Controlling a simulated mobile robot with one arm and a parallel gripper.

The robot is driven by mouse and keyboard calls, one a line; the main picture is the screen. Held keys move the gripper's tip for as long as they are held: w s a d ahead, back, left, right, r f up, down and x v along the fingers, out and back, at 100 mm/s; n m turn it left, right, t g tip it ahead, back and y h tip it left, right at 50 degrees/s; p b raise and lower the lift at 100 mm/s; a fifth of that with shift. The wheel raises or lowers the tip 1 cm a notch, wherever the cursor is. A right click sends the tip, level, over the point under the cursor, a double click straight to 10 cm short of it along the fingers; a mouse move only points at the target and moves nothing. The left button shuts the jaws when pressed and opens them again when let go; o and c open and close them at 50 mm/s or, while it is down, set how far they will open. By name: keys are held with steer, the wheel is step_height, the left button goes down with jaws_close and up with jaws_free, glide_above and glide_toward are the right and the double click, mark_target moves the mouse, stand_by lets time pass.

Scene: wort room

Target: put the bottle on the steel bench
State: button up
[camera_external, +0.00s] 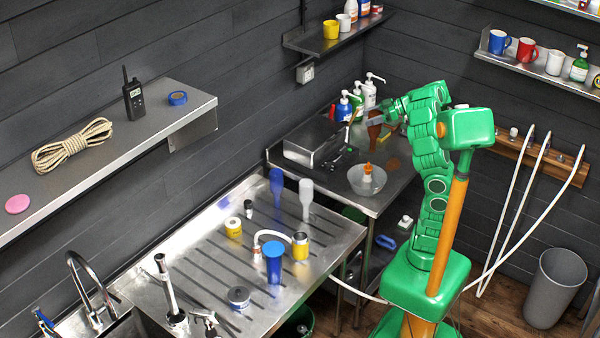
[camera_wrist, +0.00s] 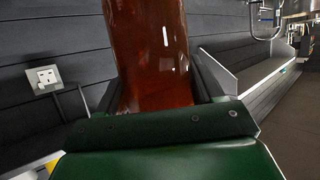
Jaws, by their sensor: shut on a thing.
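The bottle is amber-brown and glossy. In the wrist view the bottle (camera_wrist: 150,50) stands between my gripper's dark fingers, and its top and base are out of view. In the external view the bottle (camera_external: 374,131) is small and partly hidden by my gripper (camera_external: 375,119), which is shut on it. Both are over the steel bench (camera_external: 378,203) in the corner; I cannot tell the gap between bottle and bench top.
The bench carries a steel box (camera_external: 303,146), pump bottles (camera_external: 370,94) and a bowl (camera_external: 366,181) with an orange-topped bottle. A steel drainboard (camera_external: 200,262) with bottles and jars adjoins at front left. Wall shelves (camera_external: 340,38) hang above.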

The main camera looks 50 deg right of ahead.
steer(key=shift+s+d+m+t+h, duration=0.65)
steer(key=shift+s+d, duration=1.25)
steer(key=shift+s, duration=1.7)
steer(key=shift+s+d+m+t+h, duration=0.35)
steer(key=shift+s+d+m+h, duration=0.6)
steer(key=shift+s+d, duration=1.75)
steer(key=w+d+f, duration=0.3)
steer(key=w+f, duration=0.1)
steer(key=f, duration=0.5)
steer(key=w+d+f, duration=0.4)
steer(key=w+f, duration=0.1)
steer(key=f, duration=0.4)
steer(key=shift+d, duration=0.15)
steer(key=shift+w, duration=0.1)
steer(key=o, duration=1.6)
steer(key=shift+f, duration=0.1)
steer(key=shift+c, duration=0.2)
